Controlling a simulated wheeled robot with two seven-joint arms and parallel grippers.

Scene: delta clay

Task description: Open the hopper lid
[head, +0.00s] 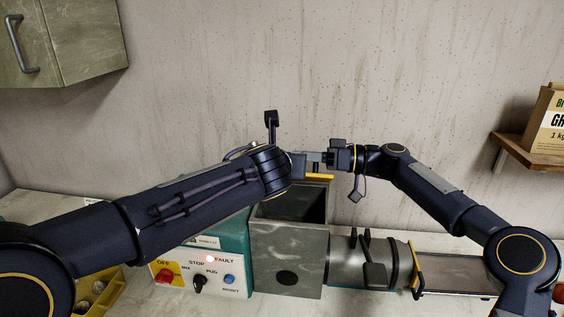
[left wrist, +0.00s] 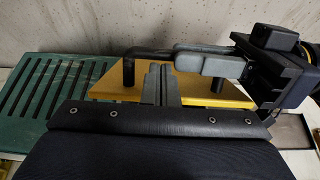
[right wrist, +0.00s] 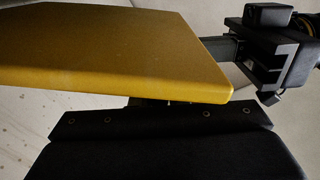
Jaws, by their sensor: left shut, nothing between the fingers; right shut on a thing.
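The hopper (head: 289,207) is a grey box with its dark inside showing from above. Its yellow lid (head: 320,177) shows as a thin strip at the hopper's back edge, raised off the opening; it is a broad plate in the left wrist view (left wrist: 108,85) and right wrist view (right wrist: 120,50). My right gripper (head: 314,157) is shut on the lid's black handle (left wrist: 129,70); its grey fingers (left wrist: 205,60) lie along the bar. My left gripper (left wrist: 160,84) is shut and empty, close beside the lid and the right fingers. In the right wrist view the lid hides the right fingertips.
A control panel (head: 198,272) with a red light, knob and buttons is on the teal housing left of the hopper. A grey barrel (head: 345,262) extends right to a conveyor-like tray (head: 455,271). A yellow bin (head: 100,292) sits lower left. A wall shelf (head: 530,150) is at right.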

